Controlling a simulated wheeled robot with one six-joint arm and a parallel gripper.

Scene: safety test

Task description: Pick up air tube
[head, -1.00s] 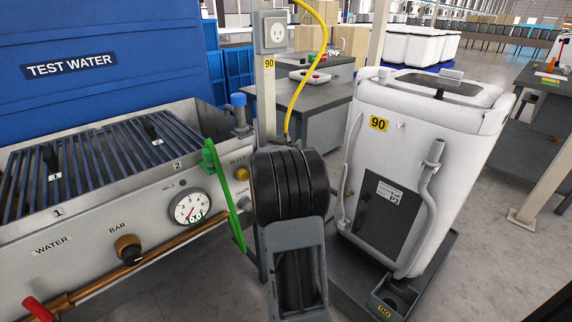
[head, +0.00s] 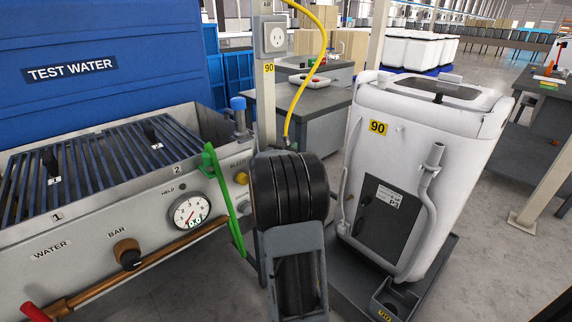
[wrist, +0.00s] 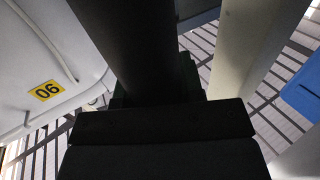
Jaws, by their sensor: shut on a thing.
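The air tube (head: 322,50), a thin yellow hose, comes in from the top of the head view beside the grey post. It bows out to the right and runs down to a spot just behind the top of my dark arm. My gripper does not show clearly in the head view, behind my arm. In the wrist view the dark jaws of my gripper (wrist: 160,108) are shut. The yellow of the tube does not show between them in that view.
A grey post with a socket box (head: 274,37) stands close behind my arm. A steel test water tank (head: 110,225) with a gauge and a green lever (head: 222,190) is at left. A white container marked 90 (head: 415,150) stands at right on a dark base.

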